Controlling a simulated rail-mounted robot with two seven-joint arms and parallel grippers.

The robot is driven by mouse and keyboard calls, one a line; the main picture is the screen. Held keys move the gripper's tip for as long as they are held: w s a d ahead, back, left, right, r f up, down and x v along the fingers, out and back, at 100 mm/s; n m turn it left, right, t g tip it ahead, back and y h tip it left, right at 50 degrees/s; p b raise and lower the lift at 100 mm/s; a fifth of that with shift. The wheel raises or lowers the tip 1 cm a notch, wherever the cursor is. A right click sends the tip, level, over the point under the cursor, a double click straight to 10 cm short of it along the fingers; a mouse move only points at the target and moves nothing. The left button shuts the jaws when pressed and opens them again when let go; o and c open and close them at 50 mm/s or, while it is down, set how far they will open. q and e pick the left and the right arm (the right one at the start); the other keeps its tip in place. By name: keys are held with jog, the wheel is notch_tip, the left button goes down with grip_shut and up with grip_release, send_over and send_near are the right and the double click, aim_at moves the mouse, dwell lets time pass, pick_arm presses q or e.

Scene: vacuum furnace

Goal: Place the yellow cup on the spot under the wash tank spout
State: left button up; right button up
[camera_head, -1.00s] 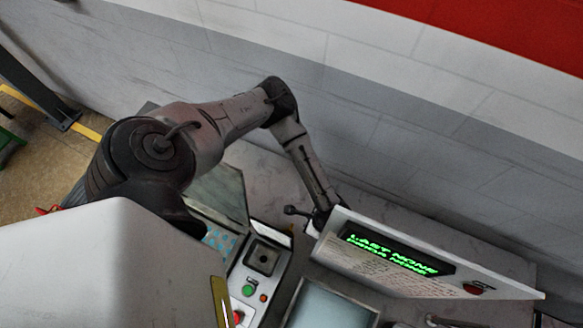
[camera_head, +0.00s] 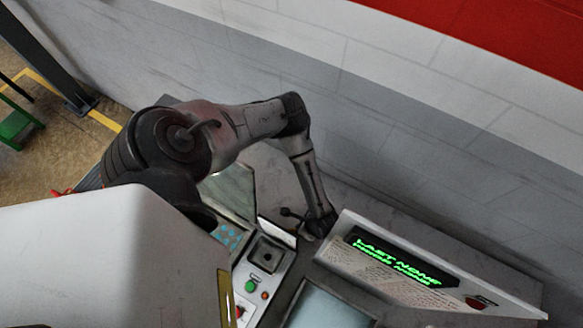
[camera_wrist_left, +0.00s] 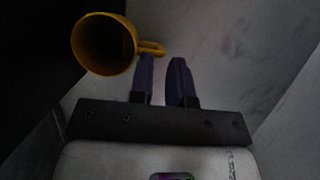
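The yellow cup (camera_wrist_left: 104,44) is in the upper left of the left wrist view, its round mouth facing the camera and its handle pointing right. My left gripper (camera_wrist_left: 164,62) shows there with two dark fingers and a narrow gap between them. The handle's end lies at the fingertips, over the left finger and the gap. I cannot tell whether the fingers clamp it. In the head view my left arm reaches down behind the display panel, which hides the gripper and cup. My right gripper is not in view. I cannot make out the wash tank spout or the spot.
The panel with green text (camera_head: 400,262) stands close to my left wrist. A control box with a green button (camera_head: 251,286) and a grey-framed screen (camera_head: 318,306) lie at its left. A wall (camera_head: 420,130) runs behind. A green stool (camera_head: 16,126) is far left.

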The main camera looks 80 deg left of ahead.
pick_arm(q)
jog(key=shift+x, duration=1.8)
grip_shut()
